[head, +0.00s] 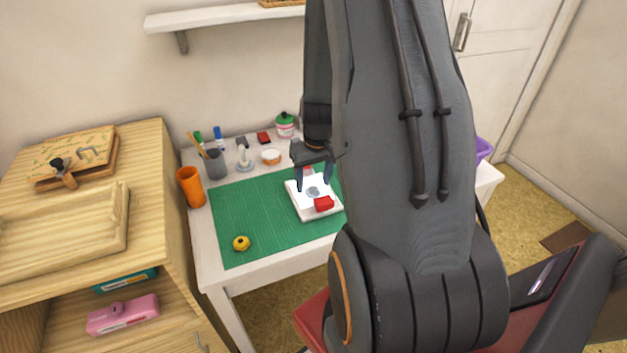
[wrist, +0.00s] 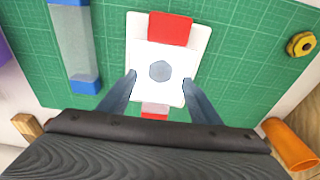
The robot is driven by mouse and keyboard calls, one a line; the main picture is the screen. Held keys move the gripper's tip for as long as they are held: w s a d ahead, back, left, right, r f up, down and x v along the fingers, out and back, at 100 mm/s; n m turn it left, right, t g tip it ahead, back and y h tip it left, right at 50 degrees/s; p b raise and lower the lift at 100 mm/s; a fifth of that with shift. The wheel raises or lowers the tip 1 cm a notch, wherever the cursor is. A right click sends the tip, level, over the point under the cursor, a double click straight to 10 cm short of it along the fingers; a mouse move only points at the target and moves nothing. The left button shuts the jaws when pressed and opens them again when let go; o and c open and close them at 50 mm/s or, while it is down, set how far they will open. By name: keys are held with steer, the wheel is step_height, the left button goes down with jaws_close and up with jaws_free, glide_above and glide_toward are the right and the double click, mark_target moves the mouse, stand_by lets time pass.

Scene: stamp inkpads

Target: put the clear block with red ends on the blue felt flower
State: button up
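A blue-grey felt flower (head: 313,192) lies in the middle of a white tray on the green mat; it also shows in the wrist view (wrist: 160,71). The clear block with red ends (wrist: 171,28) lies over the tray, with one red end beyond the flower. Its other red end is near my gripper's base, partly hidden. The flower shows between the two ends, through what looks like the clear middle. My gripper (wrist: 159,77) is low over the tray, its fingers apart on either side of the block. Slight contact with a finger cannot be ruled out.
A clear block with blue ends (wrist: 75,45) lies on the green mat (head: 245,205), left of the tray (wrist: 202,45) in the wrist view. A yellow round piece (head: 241,243) is on the mat. An orange cup (head: 191,188) and dark pen cup (head: 215,165) stand at the left.

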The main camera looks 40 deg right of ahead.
mark_target(315, 187)
step_height(315, 187, up, 12)
steer(key=s+b, duration=0.2)
steer(key=s+a+n, duration=0.1)
steer(key=s+a, duration=0.1)
steer(key=a, duration=0.5)
steer(key=s+a+n, duration=0.1)
steer(key=s+a, duration=0.2)
steer(key=a, duration=0.5)
steer(key=s+a+r+n, duration=0.1)
steer(key=s+a, duration=0.2)
steer(key=a, duration=0.5)
steer(key=shift+s+g, duration=0.25)
steer(key=shift+g, duration=0.15)
